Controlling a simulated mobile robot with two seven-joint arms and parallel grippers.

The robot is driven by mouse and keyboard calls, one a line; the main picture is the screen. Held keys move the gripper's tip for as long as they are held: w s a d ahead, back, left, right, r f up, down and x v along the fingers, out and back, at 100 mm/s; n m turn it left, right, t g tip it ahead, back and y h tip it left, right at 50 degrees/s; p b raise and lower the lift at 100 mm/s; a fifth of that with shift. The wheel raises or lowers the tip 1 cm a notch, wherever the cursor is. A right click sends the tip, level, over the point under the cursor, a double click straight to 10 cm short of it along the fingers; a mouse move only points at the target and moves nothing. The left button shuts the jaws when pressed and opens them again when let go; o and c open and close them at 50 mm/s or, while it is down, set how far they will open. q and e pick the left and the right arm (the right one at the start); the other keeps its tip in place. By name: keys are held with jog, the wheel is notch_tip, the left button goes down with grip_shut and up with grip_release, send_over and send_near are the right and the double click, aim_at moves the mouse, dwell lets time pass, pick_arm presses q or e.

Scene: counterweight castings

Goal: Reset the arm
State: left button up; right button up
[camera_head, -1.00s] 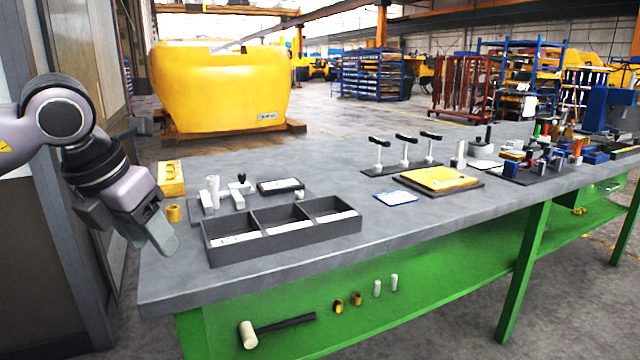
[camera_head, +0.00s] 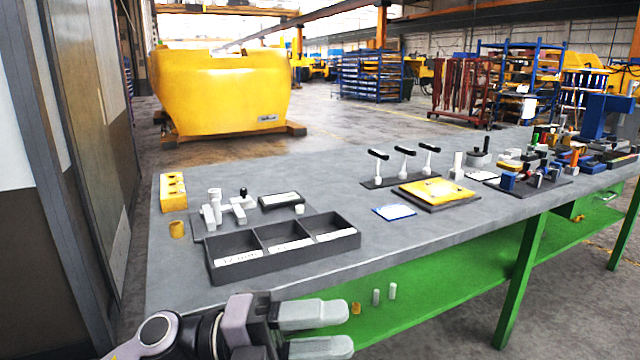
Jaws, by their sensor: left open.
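My left gripper (camera_head: 330,331) is low at the bottom of the head view, in front of the workbench's near edge. Its two pale grey fingers point right and stand apart, with nothing between them. My left arm comes in from the bottom left corner. The gripper hides part of the green lower shelf. My right arm and gripper are not in view.
A grey workbench (camera_head: 330,180) holds a dark three-compartment tray (camera_head: 285,265) near its front edge, a yellow block (camera_head: 173,192) at the left, T-handled tools (camera_head: 403,160) and a yellow plate (camera_head: 438,188). A green shelf (camera_head: 440,285) lies below. A large yellow casting (camera_head: 220,90) stands behind.

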pick_arm(q)
jog(key=w+a+f+n+t+y+p, duration=0.2)
jog(key=a+f+n+t+y, duration=0.4)
jog(key=n+t, duration=0.5)
jog(key=w+a+f+n+t+y+p, duration=0.1)
jog(key=a+f+n+t+y, duration=0.55)
jog(key=n, duration=0.85)
jog(key=s+a+f+n+g+y+p, duration=0.1)
jog(key=s+a+f+n+g+y, duration=0.1)
jog(key=s+f, duration=0.5)
jog(key=s+a+f+n+g+y+p, duration=0.1)
jog(key=s+a+f+n+g+y, duration=0.2)
jog(key=s+a+f+n, duration=0.3)
notch_tip(320, 180, down, 6)
jog(key=shift+s+a+r+g, duration=0.15)
jog(key=shift+s+g, duration=0.65)
jog(key=shift+g, duration=0.05)
